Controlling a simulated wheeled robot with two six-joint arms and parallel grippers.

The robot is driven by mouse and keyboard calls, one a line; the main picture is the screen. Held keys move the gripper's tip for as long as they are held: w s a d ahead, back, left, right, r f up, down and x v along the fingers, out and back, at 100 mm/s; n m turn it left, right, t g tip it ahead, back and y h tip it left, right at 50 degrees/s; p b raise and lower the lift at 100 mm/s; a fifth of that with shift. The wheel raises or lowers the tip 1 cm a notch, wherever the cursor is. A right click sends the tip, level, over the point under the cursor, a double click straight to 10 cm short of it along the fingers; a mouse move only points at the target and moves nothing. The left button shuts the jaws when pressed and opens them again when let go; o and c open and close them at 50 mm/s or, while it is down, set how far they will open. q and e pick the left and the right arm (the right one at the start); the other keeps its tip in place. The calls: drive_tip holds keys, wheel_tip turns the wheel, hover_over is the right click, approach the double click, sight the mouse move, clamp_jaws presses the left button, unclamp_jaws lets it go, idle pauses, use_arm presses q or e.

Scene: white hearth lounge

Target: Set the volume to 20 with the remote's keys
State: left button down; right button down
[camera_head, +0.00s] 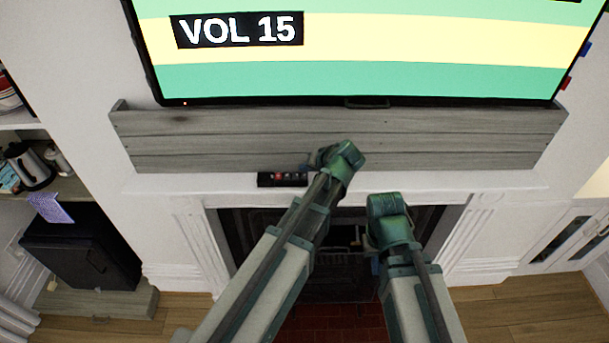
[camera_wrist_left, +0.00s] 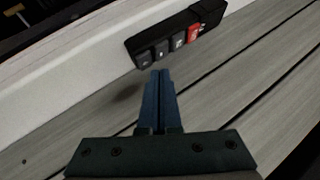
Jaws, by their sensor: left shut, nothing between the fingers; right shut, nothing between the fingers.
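The TV screen (camera_head: 360,45) reads VOL 15 in the head view. The black remote (camera_head: 282,179) lies on the white mantel shelf. In the left wrist view the remote (camera_wrist_left: 180,38) shows a row of grey keys and a red key (camera_wrist_left: 194,32). My left gripper (camera_head: 308,167) is just beside the remote, at its right end in the head view. In the left wrist view its shut blue fingertips (camera_wrist_left: 160,76) point at the grey keys; I cannot tell whether they touch. My right gripper (camera_head: 376,264) is shut and empty, lower down before the fireplace.
A grey wooden beam (camera_head: 220,140) runs below the TV, behind the mantel shelf (camera_head: 500,183). The dark fireplace opening (camera_head: 235,225) is below. Shelves with a kettle (camera_head: 28,165) stand at the left. The mantel right of the left gripper looks clear.

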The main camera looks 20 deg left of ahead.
sight(306, 177)
use_arm(q)
drive_tip(key=shift+f, duration=0.1)
idle(0.7)
drive_tip(key=shift+f+b, duration=0.3)
drive_tip(key=shift+b, duration=0.15)
drive_tip(key=shift+f+b, duration=0.35)
drive_tip(key=shift+f, duration=0.05)
idle(0.4)
drive_tip(key=shift+r, duration=0.2)
drive_tip(key=shift+r+p, duration=0.65)
drive_tip(key=shift+p, duration=0.15)
wheel_tip(306, 177, up, 5)
drive_tip(key=p, duration=0.5)
